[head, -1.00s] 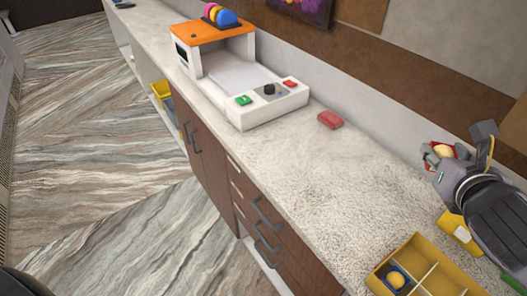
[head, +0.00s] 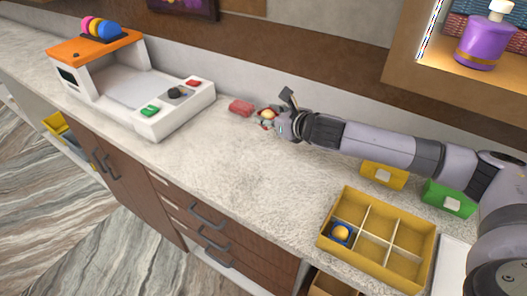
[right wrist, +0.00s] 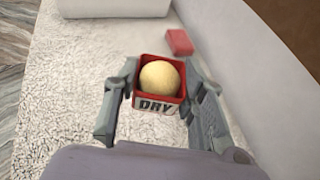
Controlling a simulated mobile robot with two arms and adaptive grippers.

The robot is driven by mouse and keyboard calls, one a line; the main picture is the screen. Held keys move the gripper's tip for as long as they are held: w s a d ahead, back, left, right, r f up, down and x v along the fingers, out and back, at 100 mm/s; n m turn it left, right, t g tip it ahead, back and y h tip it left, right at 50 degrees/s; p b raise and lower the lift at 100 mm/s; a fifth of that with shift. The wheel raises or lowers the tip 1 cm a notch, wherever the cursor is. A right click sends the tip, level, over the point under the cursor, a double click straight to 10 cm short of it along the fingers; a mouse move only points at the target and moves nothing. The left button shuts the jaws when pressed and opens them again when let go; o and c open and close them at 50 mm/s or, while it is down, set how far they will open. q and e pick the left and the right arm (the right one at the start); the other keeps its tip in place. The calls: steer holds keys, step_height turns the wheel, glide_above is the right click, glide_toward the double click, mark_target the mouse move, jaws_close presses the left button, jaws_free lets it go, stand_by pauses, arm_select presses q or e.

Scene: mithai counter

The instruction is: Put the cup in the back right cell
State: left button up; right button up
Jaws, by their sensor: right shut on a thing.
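The cup is a small red square cup (right wrist: 157,92) marked "DRY" with a pale yellow ball in it. My right gripper (head: 267,118) is shut on it, with one finger on each side in the right wrist view (right wrist: 158,100). In the head view the cup is small and partly hidden by the fingers, near the wall side of the counter. A yellow tray (head: 383,268) with several cells stands at the lower right. A blue cup (head: 341,232) with a yellow ball sits in its front left cell. The back right cell looks empty. My left gripper is out of view.
A red block (head: 240,107) lies just left of the right gripper, also in the right wrist view (right wrist: 180,42). A white and orange machine (head: 185,112) stands further left. Yellow (head: 370,172) and green (head: 436,201) blocks lie behind the tray. The counter's middle is clear.

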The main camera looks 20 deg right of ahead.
mark_target(268, 159)
step_height(268, 159, down, 14)
steer(key=shift+r+b, duration=0.2)
steer(key=shift+b, duration=0.25)
steer(key=shift+f, duration=0.1)
steer(key=o, duration=1.2)
steer(key=shift+c, duration=0.2)
